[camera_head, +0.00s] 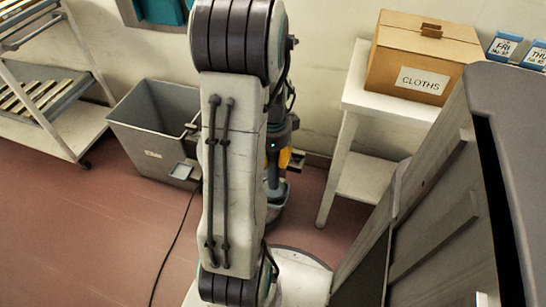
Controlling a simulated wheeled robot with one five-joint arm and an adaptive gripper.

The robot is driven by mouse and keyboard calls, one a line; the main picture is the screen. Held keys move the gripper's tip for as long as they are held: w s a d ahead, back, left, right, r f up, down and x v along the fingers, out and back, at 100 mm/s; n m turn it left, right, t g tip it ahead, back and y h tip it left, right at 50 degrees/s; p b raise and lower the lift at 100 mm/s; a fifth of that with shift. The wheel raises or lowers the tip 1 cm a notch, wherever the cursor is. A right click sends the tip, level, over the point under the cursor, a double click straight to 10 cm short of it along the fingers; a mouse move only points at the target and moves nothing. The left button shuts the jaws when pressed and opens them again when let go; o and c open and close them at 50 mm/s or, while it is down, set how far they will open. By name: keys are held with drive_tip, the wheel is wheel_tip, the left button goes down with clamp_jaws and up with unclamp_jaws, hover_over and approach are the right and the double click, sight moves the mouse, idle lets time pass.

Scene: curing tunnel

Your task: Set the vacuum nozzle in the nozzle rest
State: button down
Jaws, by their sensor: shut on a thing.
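My arm fills the middle of the view and hides most of what is behind it. My gripper (284,150) shows only in part, just right of the arm's pale link, above the floor. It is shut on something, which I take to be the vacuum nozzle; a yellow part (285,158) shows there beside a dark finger. A grey rounded shape (272,200) shows below it, partly hidden, and I cannot tell what it belongs to. I cannot make out the nozzle rest for certain.
A grey bin (150,125) stands left of my arm, near a white rack (75,130). A black cable (172,245) lies on the red floor. At right, a white stand (355,110) bears a cardboard box (420,60) marked CLOTHS. A large grey cabinet-like body (440,195) fills the right.

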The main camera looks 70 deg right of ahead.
drive_tip(key=shift+f, duration=0.3)
idle(0.5)
drive_tip(key=c, duration=0.9)
unclamp_jaws()
drive_tip(key=shift+o, duration=0.2)
